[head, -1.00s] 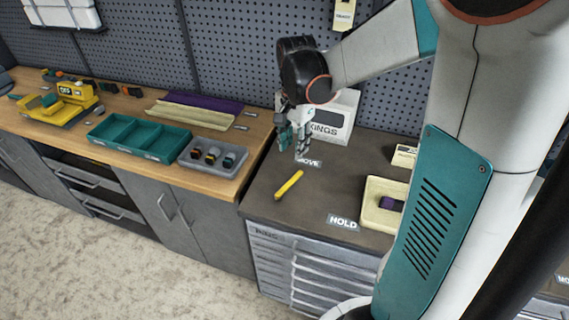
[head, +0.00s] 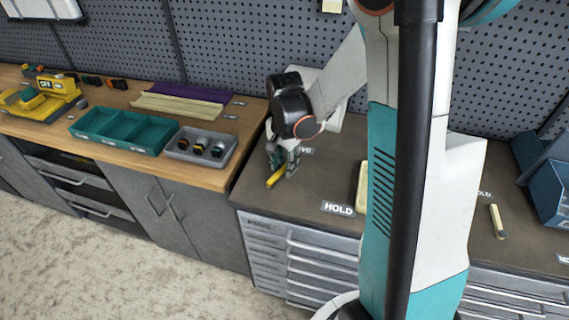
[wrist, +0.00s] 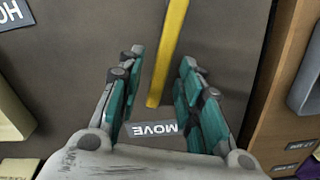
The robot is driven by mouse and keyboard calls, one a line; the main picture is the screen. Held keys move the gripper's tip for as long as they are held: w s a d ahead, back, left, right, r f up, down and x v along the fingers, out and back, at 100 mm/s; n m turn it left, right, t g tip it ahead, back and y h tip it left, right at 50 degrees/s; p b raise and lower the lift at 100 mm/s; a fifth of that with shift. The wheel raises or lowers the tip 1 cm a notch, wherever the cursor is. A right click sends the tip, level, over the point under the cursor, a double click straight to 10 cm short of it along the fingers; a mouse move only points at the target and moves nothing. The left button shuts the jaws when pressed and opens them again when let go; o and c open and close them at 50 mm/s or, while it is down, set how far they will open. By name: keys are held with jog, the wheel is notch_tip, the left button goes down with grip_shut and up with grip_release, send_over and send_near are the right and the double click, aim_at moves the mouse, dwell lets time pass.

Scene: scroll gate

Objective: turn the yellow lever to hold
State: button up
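The yellow lever (head: 276,179) lies on the dark top of the grey cabinet, between the MOVE label (wrist: 153,129) and the HOLD label (head: 338,208). In the wrist view the lever (wrist: 169,50) runs from the top edge down between my fingers. My gripper (head: 283,166) is low over the lever's MOVE end. In the wrist view my gripper (wrist: 158,90) is open, with one teal finger on each side of the lever and a gap on both sides. In the head view my fingers hide part of the lever.
A cream tray (head: 362,187) stands right of the HOLD label, partly behind my arm. On the wooden bench (head: 215,178) at left are a teal tray (head: 122,132) and a grey tray (head: 200,146) with small parts.

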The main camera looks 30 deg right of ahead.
grip_shut()
jog(key=shift+s, duration=0.15)
jog(key=m, duration=0.1)
jog(key=s+m, duration=0.1)
jog(key=shift+s+d+m, duration=0.2)
jog(key=shift+d+m, duration=0.05)
jog(key=shift+m, duration=0.15)
jog(key=s+m, duration=0.1)
jog(key=m, duration=0.1)
jog(key=shift+s+m, duration=0.35)
jog(key=shift+m, duration=0.05)
jog(key=s+m, duration=0.1)
jog(key=m, duration=0.2)
jog(key=s+m, duration=0.1)
jog(key=shift+s+a+b, duration=0.3)
jog(key=shift+s, duration=0.05)
jog(key=shift+s+a+m, duration=0.35)
jog(key=shift+s+m, duration=0.15)
jog(key=shift+m, duration=0.6)
jog(key=shift+s+a+m, duration=0.35)
jog(key=shift+s+m, duration=0.1)
jog(key=shift+m, duration=0.65)
